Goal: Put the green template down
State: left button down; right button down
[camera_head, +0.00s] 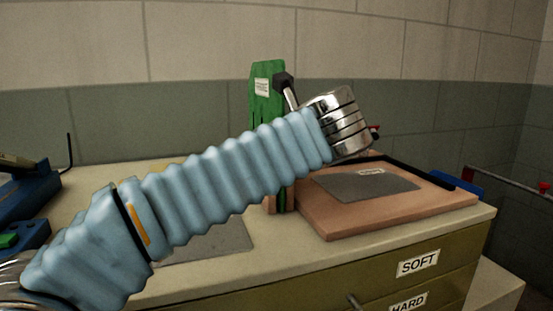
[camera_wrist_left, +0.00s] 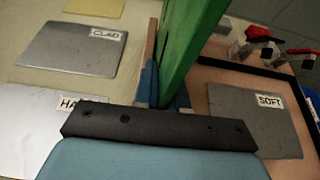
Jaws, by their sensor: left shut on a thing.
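The green template (camera_head: 267,88) stands upright in the head view behind my left arm, with a white label near its top. Its middle is hidden by my blue-sleeved arm, and its lower part shows beside the brown board. In the left wrist view the template (camera_wrist_left: 192,40) rises between the fingers of my left gripper (camera_wrist_left: 165,98), which is shut on it. A brown strip (camera_wrist_left: 151,45) lies along its left side. I cannot tell whether its lower edge touches the bench. My right gripper is in neither view.
The brown board (camera_head: 330,222) carries a grey sheet labelled SOFT (camera_wrist_left: 250,120). Sheets labelled CLAD (camera_wrist_left: 70,50) and partly hidden HA... (camera_wrist_left: 35,120) lie on the bench left of the template. Red-handled clamps (camera_wrist_left: 262,35) stand at the board's far side. A blue tool (camera_head: 28,195) sits far left.

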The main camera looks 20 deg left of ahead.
pick_arm(q)
jog(key=shift+f, duration=0.15)
jog(key=c, duration=1.2)
grip_release()
jog(key=p+v, duration=0.1)
jog(key=v, duration=1.1)
jog(key=shift+d, duration=0.1)
